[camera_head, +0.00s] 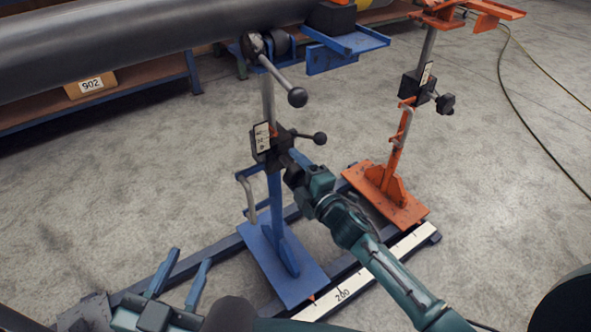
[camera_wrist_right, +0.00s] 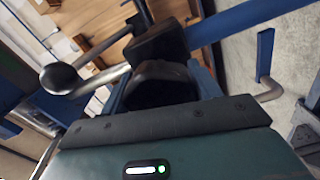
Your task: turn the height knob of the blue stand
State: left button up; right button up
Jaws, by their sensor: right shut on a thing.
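The blue stand (camera_head: 283,262) stands on a rail frame, with a grey post rising from a black clamp block (camera_head: 265,150) with a scale label. A lever with a black ball (camera_head: 320,138) sticks out to the right of the block; a ball lever also shows in the right wrist view (camera_wrist_right: 60,78). My right gripper (camera_head: 290,160) is at the right side of the block, shut on the black height knob (camera_wrist_right: 163,85), which the gripper mostly hides in the head view. My left gripper (camera_head: 181,276) is open and empty at the lower left, apart from the stand.
A large dark pipe (camera_head: 130,38) lies across the top, near the blue stand's head. A longer ball-ended handle (camera_head: 297,97) projects above the block. An orange stand (camera_head: 392,195) with its own knob (camera_head: 445,103) stands to the right. A shelf with a box (camera_head: 91,86) is behind.

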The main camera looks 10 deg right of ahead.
dwell(0.3)
jog(key=o, duration=1)
jog(key=shift+c, duration=0.2)
pick_arm(q)
jog(key=shift+a+f+n+g+y+p, duration=0.2)
jog(key=shift+a+n+g+y+p, duration=0.25)
jog(key=shift+g+y+p, duration=0.55)
pick_arm(e)
jog(key=v, duration=1.3)
pick_arm(q)
jog(key=shift+d+h, duration=0.1)
jog(key=shift+h, duration=0.2)
